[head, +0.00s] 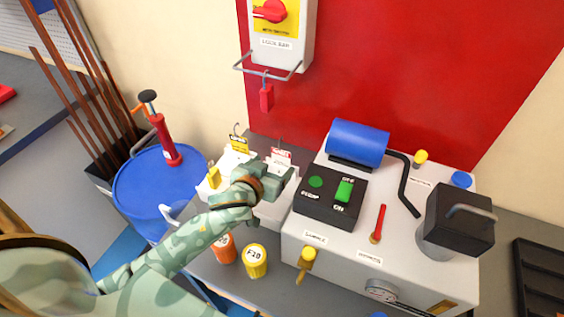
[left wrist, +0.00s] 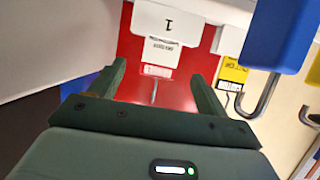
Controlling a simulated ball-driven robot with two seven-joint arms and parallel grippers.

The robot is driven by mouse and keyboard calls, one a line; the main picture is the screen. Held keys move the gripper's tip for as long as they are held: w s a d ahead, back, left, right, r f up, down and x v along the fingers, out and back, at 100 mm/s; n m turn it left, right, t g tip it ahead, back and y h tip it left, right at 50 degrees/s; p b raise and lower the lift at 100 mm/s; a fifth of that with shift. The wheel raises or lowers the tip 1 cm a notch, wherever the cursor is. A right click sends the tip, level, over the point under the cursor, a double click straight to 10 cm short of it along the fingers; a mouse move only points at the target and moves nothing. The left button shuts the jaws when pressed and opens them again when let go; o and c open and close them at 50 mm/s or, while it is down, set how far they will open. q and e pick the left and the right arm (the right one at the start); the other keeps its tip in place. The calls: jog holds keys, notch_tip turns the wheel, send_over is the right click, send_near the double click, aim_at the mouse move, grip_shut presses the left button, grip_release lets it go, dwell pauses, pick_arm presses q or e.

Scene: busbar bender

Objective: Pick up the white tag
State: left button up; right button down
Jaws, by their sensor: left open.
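The white tag (head: 280,158) has a red header and hangs on a thin wire hook at the white holder. My left gripper (head: 276,170) is right in front of it and hides its lower part. In the left wrist view the picture is upside down, and the white tag (left wrist: 163,51) shows beyond the fingertips, in line with the gap. The left gripper (left wrist: 158,73) is open, with nothing seen between its fingers. I cannot tell whether they touch the tag. My right gripper is not in view.
A yellow tag (head: 239,144) hangs left of the white one; a yellow padlock (head: 214,178) is nearby. A blue padlock (left wrist: 277,35) is close to the right finger in the wrist view. The grey machine (head: 335,235) stands to the right; orange and yellow cups (head: 255,261) stand in front.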

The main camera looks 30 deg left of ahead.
aim_at(281, 159)
pick_arm(q)
jog(key=x, duration=0.3)
jog(key=shift+w+f+b, duration=0.25)
jog(key=shift+w+b, duration=0.1)
jog(key=b+x, duration=0.1)
jog(key=x, duration=0.1)
jog(key=b+x, duration=0.1)
jog(key=x, duration=0.1)
jog(key=shift+w+a+f, duration=0.1)
jog(key=shift+w+f, duration=0.05)
jog(key=shift+f, duration=0.25)
jog(key=shift+w, duration=0.35)
jog(key=shift+s, duration=0.1)
jog(key=shift+c, duration=0.6)
jog(key=c, duration=0.9)
